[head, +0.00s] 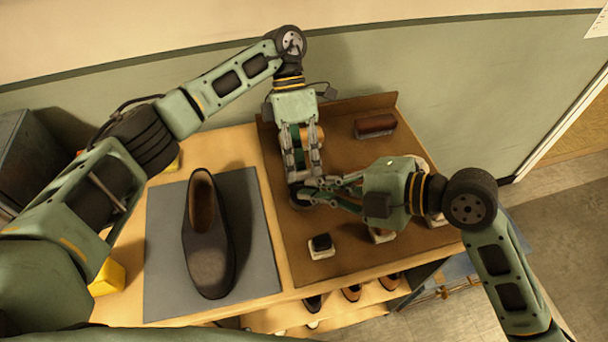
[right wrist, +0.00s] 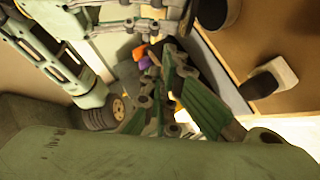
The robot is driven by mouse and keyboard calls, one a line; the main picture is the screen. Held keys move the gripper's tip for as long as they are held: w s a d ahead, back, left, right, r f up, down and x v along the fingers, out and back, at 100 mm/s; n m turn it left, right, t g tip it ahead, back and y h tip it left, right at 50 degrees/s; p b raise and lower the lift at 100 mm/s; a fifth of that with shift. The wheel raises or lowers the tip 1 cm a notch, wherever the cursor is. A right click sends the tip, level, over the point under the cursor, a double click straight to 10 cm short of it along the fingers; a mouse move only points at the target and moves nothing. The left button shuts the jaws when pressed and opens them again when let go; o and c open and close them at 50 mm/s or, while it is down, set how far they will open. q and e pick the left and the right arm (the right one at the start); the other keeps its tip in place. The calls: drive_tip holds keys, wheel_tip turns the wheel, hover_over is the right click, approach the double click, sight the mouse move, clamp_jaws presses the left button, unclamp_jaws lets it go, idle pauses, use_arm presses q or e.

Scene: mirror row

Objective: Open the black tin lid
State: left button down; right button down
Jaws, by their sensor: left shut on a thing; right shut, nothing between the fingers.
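The black tin (head: 299,204) is a small dark round shape on the brown board, mostly hidden by my fingers; I cannot make out its lid separately. My left gripper (head: 302,178) comes down from above and is shut on the tin. My right gripper (head: 308,190) reaches in from the right, shut and empty, with its fingertips close beside the tin. Whether they touch it I cannot tell. In the right wrist view my right gripper's fingers (right wrist: 172,55) come together near the left gripper's links.
A dark shoe (head: 210,245) lies on a grey mat (head: 260,240) at left. A brown brush (head: 375,126) lies at the board's back. A white block with a black top (head: 320,246) stands in front of the tin. A yellow object (head: 108,278) is at the left edge.

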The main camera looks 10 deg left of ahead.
sight(304, 174)
drive_tip(key=w+a+f, duration=0.3)
drive_tip(key=shift+a, duration=0.1)
drive_tip(key=shift+w+a+f, duration=0.1)
drive_tip(key=shift+w+f, duration=0.1)
drive_tip(key=shift+w, duration=0.1)
drive_tip(key=shift+w, duration=0.1)
drive_tip(key=shift+w+a, duration=0.15)
drive_tip(key=shift+w, duration=0.2)
use_arm(q)
drive_tip(key=shift+s+d, duration=0.1)
use_arm(e)
drive_tip(key=shift+f+g, duration=0.1)
drive_tip(key=shift+g, duration=0.2)
drive_tip(key=shift+w, duration=0.1)
use_arm(q)
drive_tip(key=c, duration=1.8)
unclamp_jaws()
drive_tip(key=shift+c, duration=0.2)
drive_tip(key=shift+s, duration=0.1)
use_arm(e)
drive_tip(key=shift+f, duration=0.1)
